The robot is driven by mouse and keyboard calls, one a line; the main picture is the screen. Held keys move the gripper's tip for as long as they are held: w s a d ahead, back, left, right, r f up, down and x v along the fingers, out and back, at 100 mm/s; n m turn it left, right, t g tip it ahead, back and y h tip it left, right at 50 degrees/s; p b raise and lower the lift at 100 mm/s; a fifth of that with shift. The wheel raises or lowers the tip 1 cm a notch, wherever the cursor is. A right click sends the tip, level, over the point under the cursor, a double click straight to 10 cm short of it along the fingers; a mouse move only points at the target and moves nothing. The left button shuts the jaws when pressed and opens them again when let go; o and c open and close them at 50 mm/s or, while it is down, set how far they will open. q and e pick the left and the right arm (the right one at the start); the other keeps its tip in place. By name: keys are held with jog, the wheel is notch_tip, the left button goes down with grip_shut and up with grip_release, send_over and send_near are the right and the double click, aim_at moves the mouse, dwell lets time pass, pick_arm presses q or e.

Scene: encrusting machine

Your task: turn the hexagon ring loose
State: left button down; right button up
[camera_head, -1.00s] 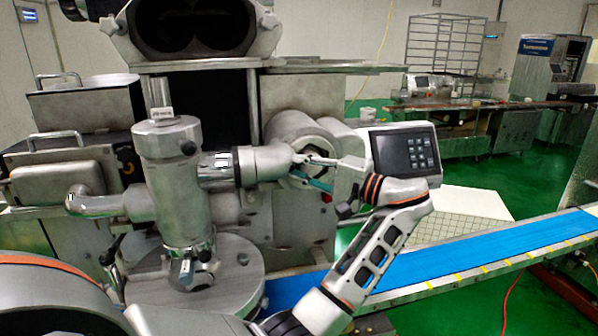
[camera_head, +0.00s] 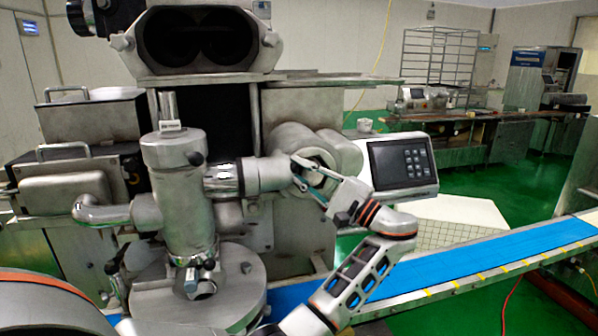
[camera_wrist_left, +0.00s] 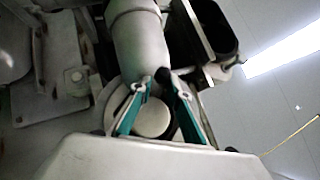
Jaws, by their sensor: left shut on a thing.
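The hexagon ring (camera_head: 284,172) is the grey metal collar at the right end of the horizontal pipe, which runs from the upright steel cylinder (camera_head: 184,195). My left gripper (camera_head: 299,171) reaches it from the lower right, with its fingers on either side of the pipe's end. It is shut on the ring, whose edges are partly hidden by the fingers. In the left wrist view, the two teal-lined fingers (camera_wrist_left: 160,84) close in on the pipe end, and a round pale face (camera_wrist_left: 152,115) shows between them. My right gripper is not in view.
A control panel (camera_head: 400,163) with a keypad stands just right of my left wrist. A blue conveyor belt (camera_head: 480,255) runs below and to the right. The large machine body (camera_head: 300,110) stands close behind the pipe.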

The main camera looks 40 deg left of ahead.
pick_arm(q)
jog(key=shift+r, duration=0.15)
jog(key=c, duration=1.9)
grip_release()
jog(key=v, duration=0.7)
jog(key=shift+d, duration=0.2)
jog(key=shift+d+f, duration=0.1)
jog(key=shift+f, duration=0.1)
